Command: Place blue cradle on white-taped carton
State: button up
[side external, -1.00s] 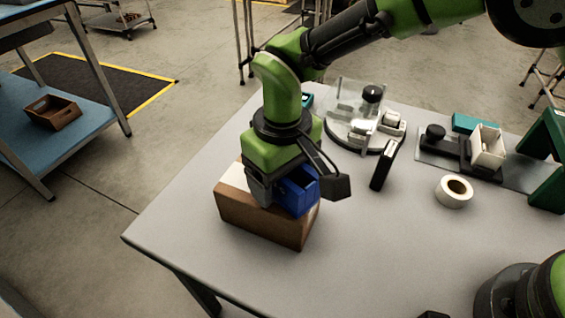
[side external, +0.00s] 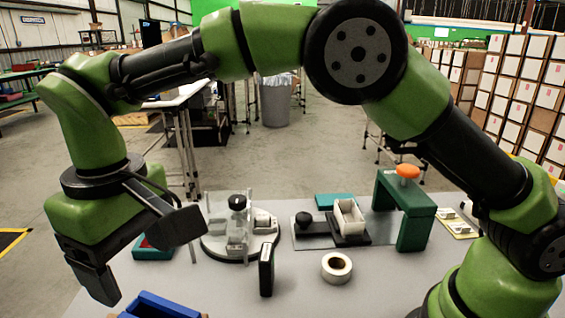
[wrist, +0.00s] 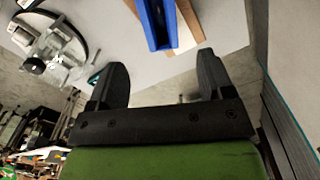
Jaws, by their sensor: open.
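The blue cradle (side external: 158,306) shows at the bottom edge of the side view, cut off by the frame. It also shows at the top of the wrist view (wrist: 153,22), over the brown carton (wrist: 189,14) with a white strip beside the cradle. Only a sliver of carton shows in the side view, so the cradle's contact with it is hidden there.
A clear-guarded round fixture (side external: 237,235), a black upright block (side external: 266,270) and a white tape roll (side external: 336,267) stand to the right. Farther right are a white bin (side external: 349,218) on a plate and a green stand (side external: 416,230) with an orange knob.

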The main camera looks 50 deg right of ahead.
jog(key=s+d+r+m+t+y, duration=0.2)
jog(key=s+d+r+m+t, duration=0.15)
jog(key=d+r, duration=0.9)
jog(key=s+d+f+m+t, duration=0.2)
jog(key=s+d+m, duration=0.3)
jog(key=s+d, duration=0.6)
jog(key=shift+s+d+f+t, duration=0.2)
jog(key=shift+s+t, duration=0.65)
jog(key=shift+s, duration=0.3)
